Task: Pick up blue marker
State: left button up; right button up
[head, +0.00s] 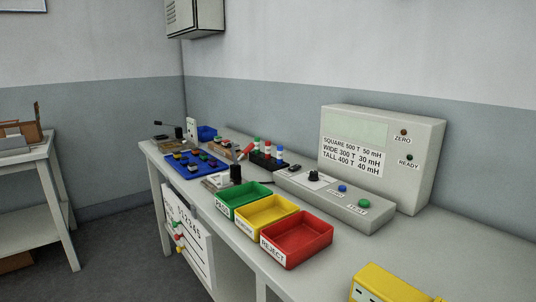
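Several small upright pieces with coloured tops stand in a dark holder (262,162) on the bench, behind the green bin. The one at the right end has a blue top and a white body, and looks like the blue marker (280,152). Neither of my grippers is in the head view.
Green (238,213), yellow (266,231) and red (298,262) bins line the bench front. A grey control box (340,208) and a large display unit (425,185) stand right of the holder. A blue tray (180,172) lies left. The bench's right part is mostly clear.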

aim_at(280, 147)
jog(key=i+j, duration=0.2)
jog(key=j, duration=0.25)
jog(key=i+j+z, duration=0.15)
jog(key=j, duration=0.3)
jog(key=i+j, duration=0.3)
jog(key=j, duration=0.2)
jog(key=i+j+z, duration=0.1)
jog(key=j, duration=0.35)
jog(key=i+j, duration=0.3)
jog(key=j, duration=0.2)
jog(key=i+j+z, duration=0.15)
jog(key=j, duration=0.35)
jog(key=i+j, duration=0.15)
jog(key=j, duration=0.35)
jog(key=i+j+z, duration=0.1)
jog(key=j, duration=0.45)
jog(key=i, duration=0.05)
